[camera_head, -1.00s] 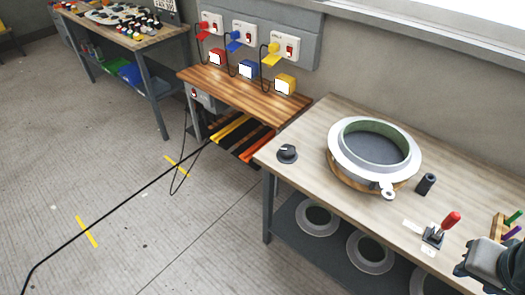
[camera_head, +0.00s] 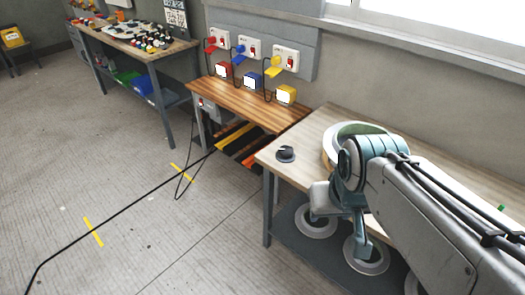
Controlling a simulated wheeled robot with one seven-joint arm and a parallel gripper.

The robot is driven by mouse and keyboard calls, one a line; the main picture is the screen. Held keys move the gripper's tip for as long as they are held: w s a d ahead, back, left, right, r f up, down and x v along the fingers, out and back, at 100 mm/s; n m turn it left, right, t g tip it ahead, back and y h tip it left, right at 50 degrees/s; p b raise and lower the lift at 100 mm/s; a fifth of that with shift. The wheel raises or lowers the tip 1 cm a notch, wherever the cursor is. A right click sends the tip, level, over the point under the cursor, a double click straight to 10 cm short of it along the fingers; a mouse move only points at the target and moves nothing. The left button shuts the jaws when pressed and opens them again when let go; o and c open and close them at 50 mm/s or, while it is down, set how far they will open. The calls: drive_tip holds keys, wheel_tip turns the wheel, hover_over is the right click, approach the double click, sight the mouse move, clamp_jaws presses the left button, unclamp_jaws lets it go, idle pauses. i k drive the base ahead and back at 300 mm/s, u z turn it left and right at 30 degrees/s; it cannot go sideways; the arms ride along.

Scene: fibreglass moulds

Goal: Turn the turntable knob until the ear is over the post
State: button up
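The black turntable knob (camera_head: 285,153) sits on the near left corner of the wooden bench top. The turntable mould (camera_head: 352,129) is a pale ring with a green inner wall, right of the knob, and only its back left part shows. My arm covers the rest of it, and the ear and the post are hidden behind the arm. My gripper end (camera_head: 321,203) hangs at the bench's front edge, below and right of the knob and apart from it in the picture. Its fingers are not clear enough to tell whether they are open.
The bench top (camera_head: 310,138) is clear around the knob. Ring-shaped moulds (camera_head: 316,222) lie on the shelf below. A wooden side table (camera_head: 240,92) with red, blue and yellow boxes stands at left, sockets above it. A black cable (camera_head: 120,203) crosses the floor.

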sight(284, 151)
drive_tip(key=z, duration=0.85)
drive_tip(key=k, duration=0.4)
drive_tip(key=u, duration=0.95)
drive_tip(key=i, duration=1.5)
drive_tip(key=z, duration=0.4)
